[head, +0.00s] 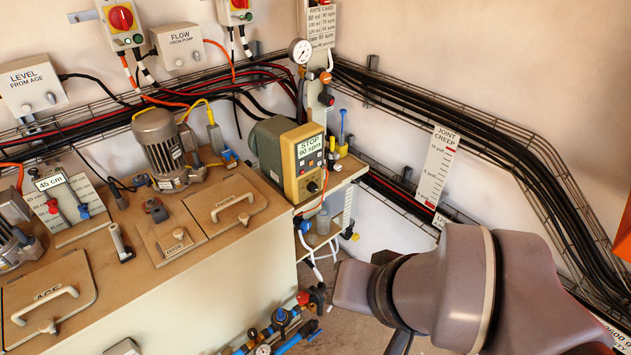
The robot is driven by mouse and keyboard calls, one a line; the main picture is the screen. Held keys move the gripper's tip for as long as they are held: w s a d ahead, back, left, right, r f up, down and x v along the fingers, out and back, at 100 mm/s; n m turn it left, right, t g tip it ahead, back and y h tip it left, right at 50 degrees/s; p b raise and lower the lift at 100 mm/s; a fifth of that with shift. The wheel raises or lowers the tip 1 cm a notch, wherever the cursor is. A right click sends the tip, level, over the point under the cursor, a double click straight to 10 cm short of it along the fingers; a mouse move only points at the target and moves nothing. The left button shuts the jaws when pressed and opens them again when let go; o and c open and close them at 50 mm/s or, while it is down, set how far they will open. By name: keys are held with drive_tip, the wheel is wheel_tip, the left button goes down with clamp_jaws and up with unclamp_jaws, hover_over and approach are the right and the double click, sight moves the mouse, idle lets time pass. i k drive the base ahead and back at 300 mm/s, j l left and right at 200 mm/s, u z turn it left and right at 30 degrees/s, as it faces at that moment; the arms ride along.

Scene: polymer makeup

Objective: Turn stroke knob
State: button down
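A green and yellow pump (272,150) stands at the right end of the tan bench top. Its display (309,147) reads "STOP 90 spm". Small buttons sit below the display. A dark round knob (312,187) is low on the pump's front face; no label on it can be read, so I cannot confirm it is the stroke knob. My arm reaches in from the lower right, in front of and below the pump, apart from the knob. I cannot make out my gripper's fingers.
A shelf (348,168) with a clear cylinder (322,222) below it is beside the pump. A motor (165,150) stands to the left. Blue and red pipework (285,325) is low at the front. A cable tray (480,125) runs along the right wall.

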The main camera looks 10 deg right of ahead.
sight(313, 187)
drive_tip(key=i+u, duration=0.35)
drive_tip(key=i, duration=0.55)
